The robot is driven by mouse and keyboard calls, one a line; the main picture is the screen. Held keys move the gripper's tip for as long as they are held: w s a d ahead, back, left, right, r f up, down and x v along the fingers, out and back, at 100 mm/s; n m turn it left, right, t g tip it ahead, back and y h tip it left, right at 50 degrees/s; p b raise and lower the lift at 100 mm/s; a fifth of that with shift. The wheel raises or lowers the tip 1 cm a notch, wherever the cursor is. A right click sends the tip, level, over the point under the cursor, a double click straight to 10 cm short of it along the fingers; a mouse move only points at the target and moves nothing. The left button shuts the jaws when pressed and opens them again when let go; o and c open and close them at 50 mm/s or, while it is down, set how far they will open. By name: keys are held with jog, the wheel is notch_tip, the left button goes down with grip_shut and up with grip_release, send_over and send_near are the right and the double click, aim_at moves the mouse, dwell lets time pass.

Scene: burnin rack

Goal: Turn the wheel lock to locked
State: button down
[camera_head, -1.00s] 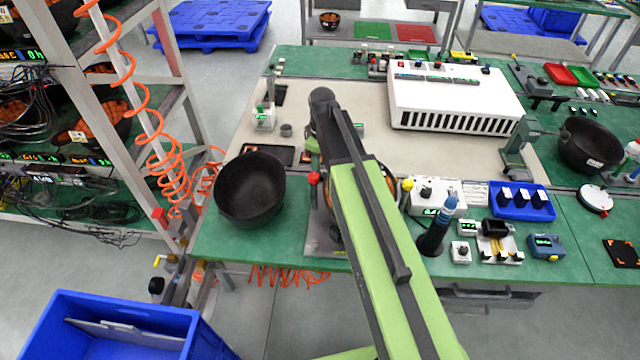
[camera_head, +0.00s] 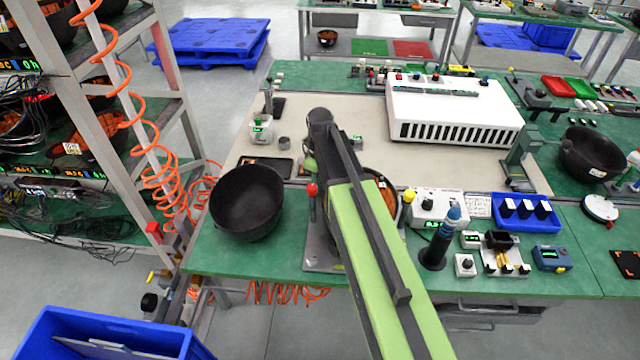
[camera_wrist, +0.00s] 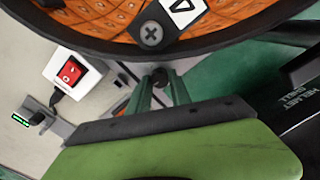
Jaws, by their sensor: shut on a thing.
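My gripper (camera_wrist: 161,82) shows in the wrist view as two slim green fingers closed on a small dark round knob (camera_wrist: 160,76). The knob is mostly hidden, and I cannot tell for certain that it is the wheel lock or which setting it shows. Above it hangs a dark-rimmed round part with an orange lining (camera_wrist: 95,22). In the head view my arm covers the gripper and most of this round part (camera_head: 383,190).
A black bowl (camera_head: 247,203) stands left of my arm, beside a red-handled clamp (camera_head: 312,190). A white slotted box (camera_head: 455,110) stands at the back. Small devices and a blue tray (camera_head: 527,222) fill the right side. A rack with an orange coiled hose (camera_head: 160,170) is at left.

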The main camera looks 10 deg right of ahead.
jog(key=shift+m, duration=0.3)
jog(key=m, duration=0.4)
jog(key=shift+m, duration=2.2)
jog(key=c, duration=1.2)
grip_release()
jog(key=shift+o, duration=0.2)
